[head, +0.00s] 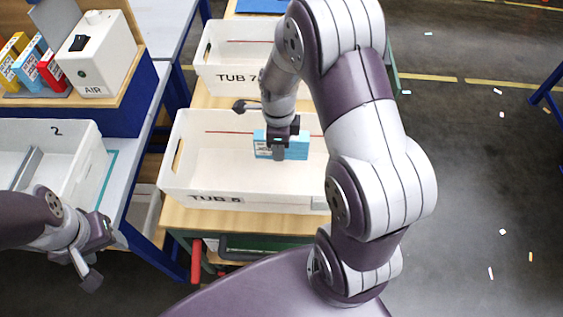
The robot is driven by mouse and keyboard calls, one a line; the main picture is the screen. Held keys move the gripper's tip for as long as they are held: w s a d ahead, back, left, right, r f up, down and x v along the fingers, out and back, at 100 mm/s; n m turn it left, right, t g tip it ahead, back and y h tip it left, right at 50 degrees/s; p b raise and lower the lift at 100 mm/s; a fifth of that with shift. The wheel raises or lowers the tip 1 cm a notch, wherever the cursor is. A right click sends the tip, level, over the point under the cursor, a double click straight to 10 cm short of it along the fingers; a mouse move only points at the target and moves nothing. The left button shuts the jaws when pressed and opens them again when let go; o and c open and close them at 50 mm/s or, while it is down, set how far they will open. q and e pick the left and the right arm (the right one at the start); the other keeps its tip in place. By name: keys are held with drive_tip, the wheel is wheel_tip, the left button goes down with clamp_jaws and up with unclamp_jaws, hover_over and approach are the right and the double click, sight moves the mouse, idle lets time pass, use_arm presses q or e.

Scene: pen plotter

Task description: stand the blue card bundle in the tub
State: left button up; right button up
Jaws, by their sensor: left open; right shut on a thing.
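The blue card bundle (298,148) is a light blue block with a pale band, held upright inside the near white tub (240,203), toward the tub's right half. The tub is labelled TUB 5 or similar. My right gripper (279,146) points down into the tub and is shut on the bundle. Whether the bundle's lower edge touches the tub floor I cannot tell. My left gripper (92,270) is open and empty at the lower left, outside the tub. My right arm hides the tub's right end.
A second tub labelled TUB 7 (215,77) stands behind. At left, a blue-edged shelf holds yellow, blue and red packs (51,71) and a white AIR box (98,55). A white bin (84,172) marked 2 sits below. The near tub's left floor is clear.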

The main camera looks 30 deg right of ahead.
drive_tip(key=shift+s+a+f+b, duration=0.15)
drive_tip(key=shift+f+b, duration=0.15)
drive_tip(key=shift+f, duration=0.55)
drive_tip(key=f, duration=0.1)
drive_tip(key=s+f, duration=0.1)
drive_tip(key=shift+a+f, duration=0.25)
drive_tip(key=shift+f, duration=0.1)
hover_over(279, 180)
drive_tip(key=f, duration=0.4)
drive_tip(key=shift+w+d+f, duration=0.15)
drive_tip(key=shift+w+f, duration=0.05)
drive_tip(key=f, duration=0.2)
drive_tip(key=shift+s+f, duration=0.2)
drive_tip(key=shift+f, duration=0.2)
use_arm(q)
drive_tip(key=shift+s+a+f, duration=0.2)
drive_tip(key=shift+s+f, duration=0.15)
drive_tip(key=shift+f, duration=0.25)
use_arm(e)
drive_tip(key=shift+w+f, duration=0.1)
drive_tip(key=shift+f, duration=0.15)
drive_tip(key=o, duration=1.1)
